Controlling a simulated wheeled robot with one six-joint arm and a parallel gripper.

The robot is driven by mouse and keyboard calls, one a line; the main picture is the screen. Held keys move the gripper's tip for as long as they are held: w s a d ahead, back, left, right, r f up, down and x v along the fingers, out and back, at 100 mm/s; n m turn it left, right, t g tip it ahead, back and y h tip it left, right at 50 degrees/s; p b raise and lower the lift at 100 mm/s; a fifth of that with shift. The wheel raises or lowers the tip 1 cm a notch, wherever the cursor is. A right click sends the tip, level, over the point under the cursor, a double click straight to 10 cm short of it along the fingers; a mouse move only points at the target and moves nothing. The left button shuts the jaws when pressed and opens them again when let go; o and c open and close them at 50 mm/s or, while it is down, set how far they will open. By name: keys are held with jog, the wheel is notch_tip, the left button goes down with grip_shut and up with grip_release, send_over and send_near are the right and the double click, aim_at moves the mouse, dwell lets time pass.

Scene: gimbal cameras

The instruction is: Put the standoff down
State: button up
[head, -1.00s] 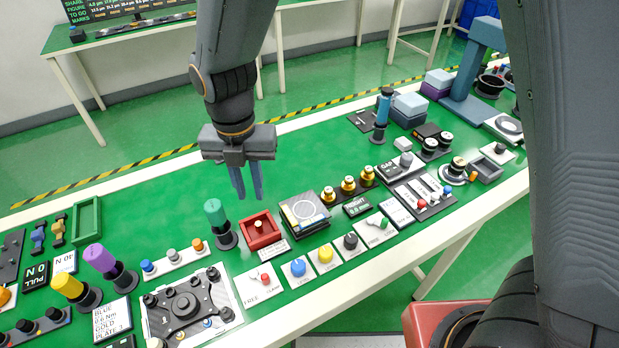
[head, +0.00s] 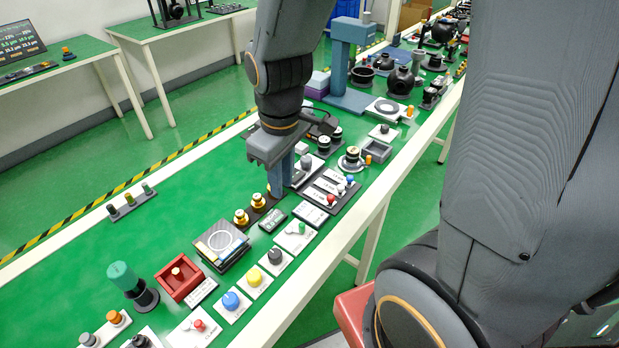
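My gripper (head: 280,178) points down over the bench, at the right end of a dark strip bearing gold standoff-like pieces. Two of these gold pieces (head: 241,216) (head: 257,200) stand on the strip, just left of my fingers. The spot of the third is hidden behind the blue fingers. The fingers are seen nearly edge-on, so I cannot tell their gap or whether they hold anything. A small pale-gold piece stands in a red tray (head: 181,291) at the lower left.
A green-capped tool (head: 124,277) leans in its dark holder. A square dish with a ring (head: 220,243) and knob panels (head: 231,301) line the near edge. A switch panel (head: 333,194) lies right of my gripper.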

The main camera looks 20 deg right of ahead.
jog(key=d+m, duration=0.1)
jog(key=m, duration=0.1)
jog(key=s+d+m, duration=0.1)
jog(key=d+m, duration=0.1)
jog(key=s+d+m, duration=0.1)
jog(key=d+m, duration=0.1)
jog(key=m, duration=0.1)
jog(key=shift+s+d+r, duration=0.1)
jog(key=shift+s+r, duration=0.1)
jog(key=shift+s, duration=0.05)
jog(key=shift+f+b, duration=0.3)
jog(key=shift+f, duration=0.05)
